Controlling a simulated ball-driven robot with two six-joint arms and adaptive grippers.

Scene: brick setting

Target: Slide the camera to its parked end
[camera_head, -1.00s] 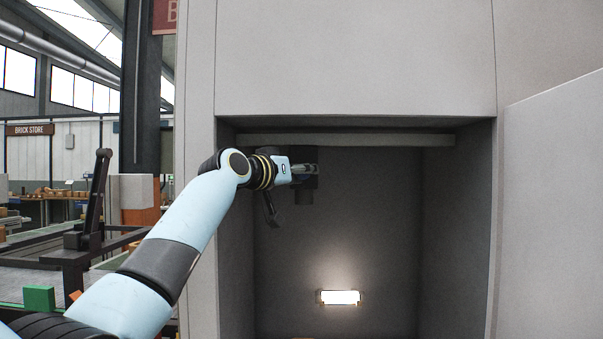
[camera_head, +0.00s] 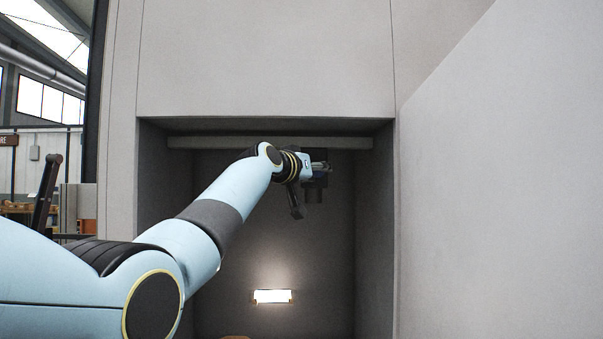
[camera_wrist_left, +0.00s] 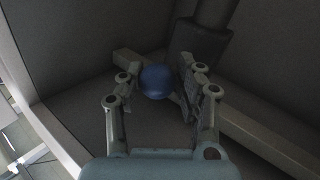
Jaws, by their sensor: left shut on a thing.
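The camera (camera_head: 316,186) is a dark block hanging below a pale rail (camera_head: 215,143) across the top of a grey alcove. It hangs in the right part of the alcove, near the right wall. My left gripper (camera_head: 320,168) is at the camera, partly hidden by its own wrist. My right gripper is out of view.
The alcove's right wall (camera_head: 374,230) is close beside the camera. A lit lamp (camera_head: 272,296) is on the back wall below. A large pale panel (camera_head: 500,200) stands at the right. The space under the camera looks clear.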

